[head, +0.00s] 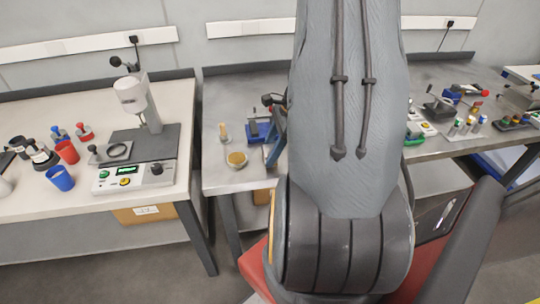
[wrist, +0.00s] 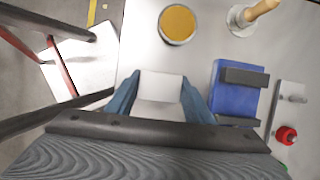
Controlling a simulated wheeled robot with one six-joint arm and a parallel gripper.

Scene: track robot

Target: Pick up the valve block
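I take the pale plate with a red knob (wrist: 287,135) and a grey stub to be the valve block. It lies at the right edge of the wrist view, partly cut off. In the head view I cannot make it out; my arm covers that area. My gripper (wrist: 161,77) shows in the wrist view with two blue fingers spread apart, to the left of the plate. A pale grey, box-shaped surface shows between the fingers; I cannot tell if they touch it. In the head view a blue finger (head: 278,132) shows beside my arm.
A blue block with black bars (wrist: 236,92) stands between my gripper and the plate. A round yellow-filled dish (wrist: 178,22) and a wooden-handled tool (wrist: 258,10) are nearby. The left bench (head: 60,105) holds a press and cups; the right bench (head: 440,145) holds several parts.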

